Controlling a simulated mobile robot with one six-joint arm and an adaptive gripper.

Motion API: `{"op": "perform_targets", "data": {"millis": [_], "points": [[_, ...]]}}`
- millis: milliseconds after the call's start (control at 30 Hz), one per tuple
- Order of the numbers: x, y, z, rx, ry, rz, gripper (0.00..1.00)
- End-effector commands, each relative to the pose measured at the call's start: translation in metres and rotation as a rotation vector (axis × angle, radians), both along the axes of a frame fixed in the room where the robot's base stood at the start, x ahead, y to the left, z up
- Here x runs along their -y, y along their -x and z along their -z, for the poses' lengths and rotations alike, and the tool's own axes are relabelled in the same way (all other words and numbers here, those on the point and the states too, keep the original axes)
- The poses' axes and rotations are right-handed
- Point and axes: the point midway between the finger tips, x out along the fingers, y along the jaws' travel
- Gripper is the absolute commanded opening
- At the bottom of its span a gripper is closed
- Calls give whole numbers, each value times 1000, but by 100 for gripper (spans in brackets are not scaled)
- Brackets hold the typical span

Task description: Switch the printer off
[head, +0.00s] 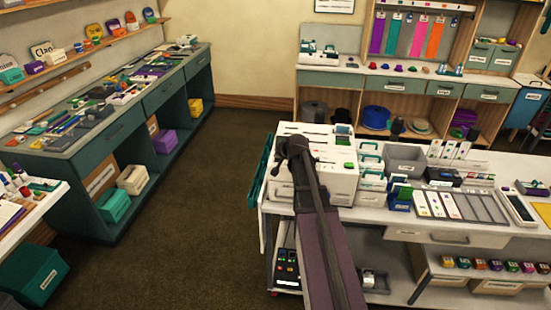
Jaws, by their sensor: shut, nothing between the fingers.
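A white boxy machine (341,183), which looks like the printer, stands at the left end of the white worktable. Its top has dark slots and a small green and dark panel (343,130) at the back right. My gripper (281,160) is shut and empty, over the left part of the machine. My arm crosses in front of the machine and hides part of its front. I cannot tell whether the gripper touches it. No power switch or lit indicator can be made out at this size.
The worktable (390,218) also holds small stacked boxes (371,165), a grey bin (405,158) and a card tray (460,206) to the right. A teal panel (260,172) hangs at its left end. Open carpet (215,185) lies between it and the left counter (130,120).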

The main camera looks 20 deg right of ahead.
Motion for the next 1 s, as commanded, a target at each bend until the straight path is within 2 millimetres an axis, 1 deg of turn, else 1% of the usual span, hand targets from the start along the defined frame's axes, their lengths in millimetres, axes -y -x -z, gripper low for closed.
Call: {"op": "perform_targets", "data": {"millis": [67,333,733,867,1000], "points": [[-2,1,1,-6,-2,-3,0],[-2,1,-7,-5,-2,-3,0],[-2,0,-8,-2,-1,-2,0],[-2,0,-14,-2,-1,-2,0],[-2,0,-24,-2,-1,-2,0]]}}
